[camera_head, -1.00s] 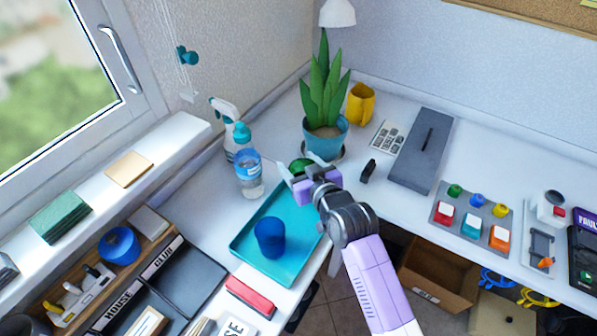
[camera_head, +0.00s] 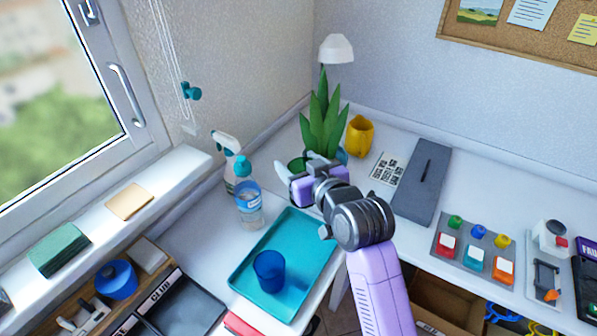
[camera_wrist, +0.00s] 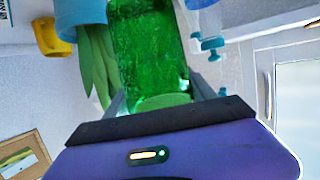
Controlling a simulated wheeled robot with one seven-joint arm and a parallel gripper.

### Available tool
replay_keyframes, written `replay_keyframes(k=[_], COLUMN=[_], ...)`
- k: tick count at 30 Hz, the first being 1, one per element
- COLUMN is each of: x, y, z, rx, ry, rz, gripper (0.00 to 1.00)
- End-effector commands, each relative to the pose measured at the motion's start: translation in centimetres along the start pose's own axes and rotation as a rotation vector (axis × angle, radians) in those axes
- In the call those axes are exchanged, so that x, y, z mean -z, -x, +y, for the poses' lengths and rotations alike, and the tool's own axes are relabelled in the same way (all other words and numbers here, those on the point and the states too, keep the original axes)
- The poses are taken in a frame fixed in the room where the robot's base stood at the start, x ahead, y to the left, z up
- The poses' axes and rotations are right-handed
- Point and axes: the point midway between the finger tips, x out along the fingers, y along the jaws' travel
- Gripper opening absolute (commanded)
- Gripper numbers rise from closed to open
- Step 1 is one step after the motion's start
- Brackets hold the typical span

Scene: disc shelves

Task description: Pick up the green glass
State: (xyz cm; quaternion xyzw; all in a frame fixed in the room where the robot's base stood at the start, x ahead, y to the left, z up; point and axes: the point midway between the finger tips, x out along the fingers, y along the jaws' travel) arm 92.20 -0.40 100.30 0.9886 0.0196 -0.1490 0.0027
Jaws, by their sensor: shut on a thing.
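The green glass (camera_wrist: 150,55) fills the middle of the wrist view, between the two fingers of my gripper (camera_wrist: 160,100). In the head view the green glass (camera_head: 297,164) is a small green patch, mostly hidden behind my gripper (camera_head: 297,175). My gripper is shut on it. The glass is in front of the potted plant and right of the spray bottle, and it seems raised off the desk.
A teal tray (camera_head: 310,246) with a blue glass (camera_head: 269,271) on it lies in front. A water bottle (camera_head: 249,205) and a spray bottle (camera_head: 229,160) stand to the left. The plant (camera_head: 325,120) and yellow pot (camera_head: 360,137) stand close behind.

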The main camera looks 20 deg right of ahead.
Motion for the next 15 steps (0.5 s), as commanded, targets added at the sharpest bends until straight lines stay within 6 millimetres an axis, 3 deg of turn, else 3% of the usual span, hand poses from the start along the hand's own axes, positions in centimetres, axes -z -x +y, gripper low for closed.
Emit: replay_keyframes(k=[15], x=[1.9], y=[0.6], z=[0.0], rx=[-0.001], ry=[0.000], rz=[0.003], gripper=[0.00])
